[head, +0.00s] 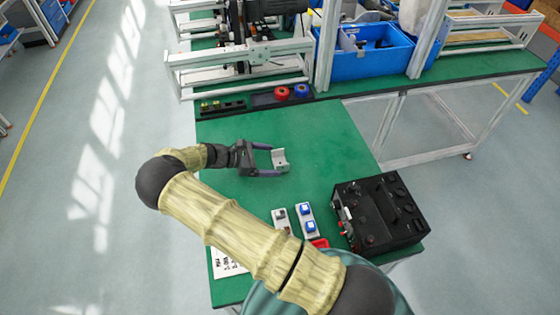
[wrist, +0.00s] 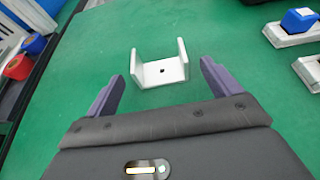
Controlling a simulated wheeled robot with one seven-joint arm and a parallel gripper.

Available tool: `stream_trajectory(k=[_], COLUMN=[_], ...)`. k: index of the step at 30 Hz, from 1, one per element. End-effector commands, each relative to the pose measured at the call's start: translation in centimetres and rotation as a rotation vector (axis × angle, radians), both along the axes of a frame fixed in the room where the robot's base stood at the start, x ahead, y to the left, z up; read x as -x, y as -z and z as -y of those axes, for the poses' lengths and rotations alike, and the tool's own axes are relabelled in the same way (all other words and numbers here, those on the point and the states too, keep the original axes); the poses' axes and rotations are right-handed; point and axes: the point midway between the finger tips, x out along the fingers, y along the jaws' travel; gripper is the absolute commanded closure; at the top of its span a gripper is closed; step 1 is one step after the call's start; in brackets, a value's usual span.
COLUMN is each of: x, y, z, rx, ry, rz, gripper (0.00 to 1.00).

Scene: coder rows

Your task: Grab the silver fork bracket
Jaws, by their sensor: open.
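The silver fork bracket (head: 280,160) is a small U-shaped piece on the green table top (head: 320,140). It also shows in the wrist view (wrist: 163,72), with its two side walls standing up and a dark hole in its middle plate. My gripper (head: 268,159) is open, with purple fingers spread apart.
A black box with knobs (head: 380,212) stands at the right of the table. Small blocks with blue tops (head: 307,220) sit near the front. A metal frame machine (head: 240,65) and a blue bin (head: 365,60) stand at the back. The green surface around the bracket is clear.

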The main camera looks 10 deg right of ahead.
Motion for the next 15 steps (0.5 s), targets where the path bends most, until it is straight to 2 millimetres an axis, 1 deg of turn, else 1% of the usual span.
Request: stream_trajectory(k=[2,7,10,15], x=[0.1,0.0,0.0,0.0], y=[-0.1,0.9,1.2,1.4], z=[1.2,3.5,4.2,4.2], rx=[0.004,0.003,0.002,0.001], ry=[0.002,0.002,0.000,0.000], rz=[-0.002,-0.002,-0.001,0.000], gripper=[0.11,0.11,0.11,0.11])
